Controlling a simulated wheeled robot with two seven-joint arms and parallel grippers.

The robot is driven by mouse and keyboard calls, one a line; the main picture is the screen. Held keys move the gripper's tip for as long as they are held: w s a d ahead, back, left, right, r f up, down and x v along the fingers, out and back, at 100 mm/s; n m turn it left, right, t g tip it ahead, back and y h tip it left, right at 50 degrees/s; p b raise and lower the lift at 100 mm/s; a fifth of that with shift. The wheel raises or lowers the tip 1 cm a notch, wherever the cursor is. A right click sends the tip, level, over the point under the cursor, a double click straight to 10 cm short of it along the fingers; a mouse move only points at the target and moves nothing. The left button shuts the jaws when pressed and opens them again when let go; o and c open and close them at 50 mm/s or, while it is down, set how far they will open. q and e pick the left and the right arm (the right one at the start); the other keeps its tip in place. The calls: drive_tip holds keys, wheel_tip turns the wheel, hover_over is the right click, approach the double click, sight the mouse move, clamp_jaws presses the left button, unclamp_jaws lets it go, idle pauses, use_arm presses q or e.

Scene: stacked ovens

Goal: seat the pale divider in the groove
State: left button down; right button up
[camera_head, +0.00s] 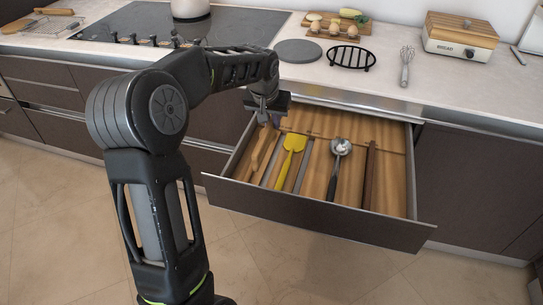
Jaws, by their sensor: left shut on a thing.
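My left gripper (267,112) is over the back left corner of the open drawer (315,214), pointing down. It is shut on what looks like the pale divider (270,164), a thin strip running front to back in the drawer's left part. The fingers and the strip's far end are partly hidden, so I cannot tell whether it sits in a groove. A similar grey strip (304,167) stands right of the yellow spatula (291,148). A dark brown divider (368,175) stands farther right. My right gripper is not in view.
A wooden utensil (258,152) lies at the drawer's left, and a metal ladle (338,160) lies near the middle. The far right compartment is empty. The counter above holds a black trivet (352,57), a whisk (406,66) and a bread box (459,38).

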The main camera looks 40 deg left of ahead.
use_arm(q)
wheel_tip(320, 180, down, 8)
drive_tip(key=shift+f, duration=0.15)
drive_tip(key=shift+f, duration=0.1)
wheel_tip(320, 180, down, 4)
drive_tip(key=shift+f, duration=0.15)
idle(0.4)
drive_tip(key=c, duration=1.9)
unclamp_jaws()
drive_tip(key=shift+f+b, duration=0.2)
drive_tip(key=shift+b, duration=0.1)
drive_tip(key=o, duration=0.5)
drive_tip(key=shift+r, duration=0.1)
drive_tip(key=shift+r, duration=0.1)
